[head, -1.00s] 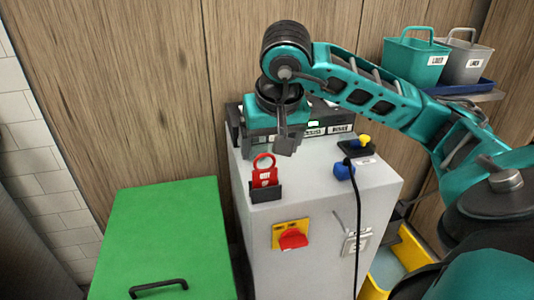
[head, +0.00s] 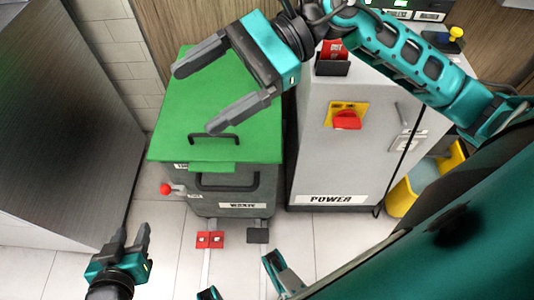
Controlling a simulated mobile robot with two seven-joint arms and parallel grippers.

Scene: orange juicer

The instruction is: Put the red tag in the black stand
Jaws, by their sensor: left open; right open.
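The red tag (head: 334,48) stands upright in the black stand (head: 332,68) on top of the grey power cabinet, near its front left corner. My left gripper (head: 132,237) is open and empty at the lower left, low over the floor.
The grey cabinet (head: 330,140) carries a red knob (head: 347,120) on a yellow plate. A yellow container (head: 415,195) is at the right. The tiled floor in front is mostly clear.

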